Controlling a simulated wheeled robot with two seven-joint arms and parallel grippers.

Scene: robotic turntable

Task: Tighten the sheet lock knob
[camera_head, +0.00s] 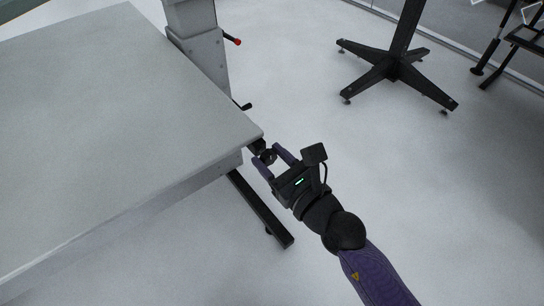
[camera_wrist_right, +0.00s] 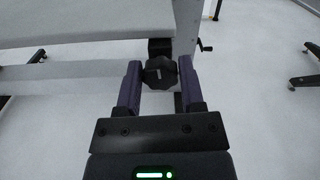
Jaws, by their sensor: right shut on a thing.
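The sheet lock knob (camera_head: 268,156) is a small black lobed knob at the near right corner of the grey table. It also shows in the right wrist view (camera_wrist_right: 160,73), with a pale mark on its face. My right gripper (camera_head: 272,158) has its two purple fingers on either side of the knob, and it is shut on it. In the right wrist view the gripper (camera_wrist_right: 160,80) holds the knob between the fingertips. My left gripper is not in view.
The grey table (camera_head: 110,130) fills the left side, its edge close beside my right gripper. A grey column (camera_head: 200,50) with a red-tipped lever (camera_head: 236,41) stands behind it. A black stand base (camera_head: 398,70) is at upper right.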

